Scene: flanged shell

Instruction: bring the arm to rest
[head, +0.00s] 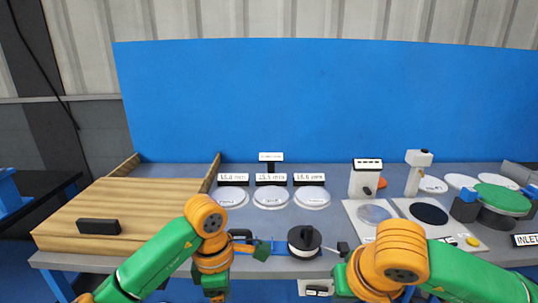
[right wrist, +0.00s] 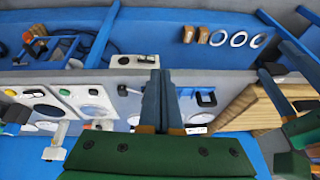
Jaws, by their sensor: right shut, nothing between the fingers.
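My right gripper (right wrist: 165,76) shows in the right wrist view, its two blue fingers closed together with nothing between them. It is apart from the table in that view. In the head view my right arm (head: 400,250) comes in from the lower right, folded at an orange joint; its gripper is hidden there. My left arm (head: 160,258) comes in from the lower left and bends down at an orange joint in front of the table's near edge. I cannot make out the left gripper's fingers.
A wooden box (head: 130,208) stands on the left. A black-lidded white part (head: 304,240) sits near the front edge. Labelled white discs (head: 272,197) lie behind it. White devices (head: 366,180) and a green-topped fixture (head: 502,198) stand on the right. A blue panel (head: 330,100) closes the back.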

